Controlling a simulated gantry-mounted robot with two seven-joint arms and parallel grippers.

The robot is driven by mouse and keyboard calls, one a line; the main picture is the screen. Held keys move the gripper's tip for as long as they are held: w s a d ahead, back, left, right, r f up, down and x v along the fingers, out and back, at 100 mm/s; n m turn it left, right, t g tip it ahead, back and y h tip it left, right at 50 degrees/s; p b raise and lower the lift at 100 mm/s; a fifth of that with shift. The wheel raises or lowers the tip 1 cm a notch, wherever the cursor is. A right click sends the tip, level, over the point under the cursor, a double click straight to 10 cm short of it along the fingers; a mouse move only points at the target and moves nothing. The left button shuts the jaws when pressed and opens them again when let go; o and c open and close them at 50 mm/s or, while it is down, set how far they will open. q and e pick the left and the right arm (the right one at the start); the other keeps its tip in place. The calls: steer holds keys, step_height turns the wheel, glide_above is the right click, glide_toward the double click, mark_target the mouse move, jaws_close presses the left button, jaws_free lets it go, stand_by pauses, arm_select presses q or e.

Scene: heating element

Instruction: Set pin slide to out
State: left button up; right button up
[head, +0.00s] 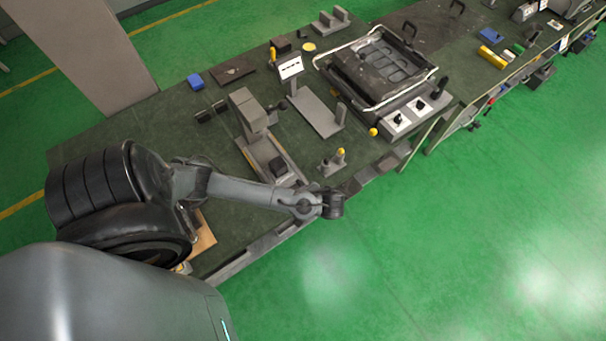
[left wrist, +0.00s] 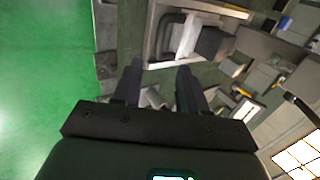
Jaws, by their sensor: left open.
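A small grey fixture (head: 329,168) with an upright yellow-tipped pin (head: 341,152) stands near the bench's front edge in the head view. It may be the pin slide, but I cannot tell for sure, nor read its setting. My left gripper (head: 333,205) is in front of that fixture, past the bench edge and apart from it. In the left wrist view the two dark fingers of my left gripper (left wrist: 158,82) are spread, with nothing held between them. My right gripper is not in view.
A grey rail fixture (head: 262,150) with a dark block stands left of the small fixture. A grey plate fixture (head: 318,115) and a framed tray unit with knobs (head: 398,116) stand behind. A yellow ball knob (head: 373,132) sticks out at the front. The green floor right of the bench is clear.

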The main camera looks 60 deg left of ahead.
arm_select(q)
steer(key=shift+v, duration=0.85)
